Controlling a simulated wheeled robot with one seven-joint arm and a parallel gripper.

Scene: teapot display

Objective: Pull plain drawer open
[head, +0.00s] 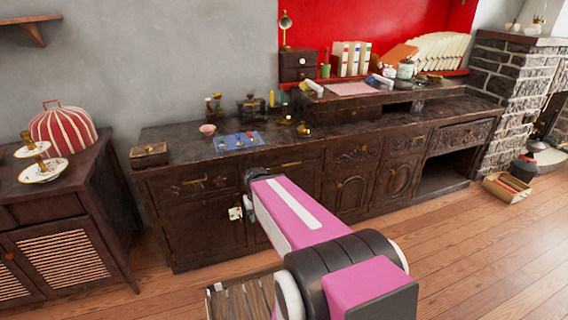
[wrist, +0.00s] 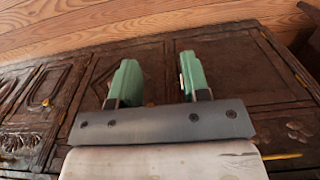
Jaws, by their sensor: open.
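The plain drawer (head: 290,164) is in the top row of the dark wooden sideboard, between carved drawers. It has a flat front and a thin brass handle (head: 291,164), and it looks shut. My pink and white arm hides the area just below it in the head view. My gripper (wrist: 155,82) shows in the wrist view with two green fingers spread apart and no object held between them. It is in front of the sideboard's lower door panels.
Carved drawers (head: 200,185) flank the plain one, with doors below. A blue mat (head: 238,142) and small items stand on the sideboard top. A louvred cabinet (head: 68,255) stands at left, and a box (head: 506,187) lies on the floor at right.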

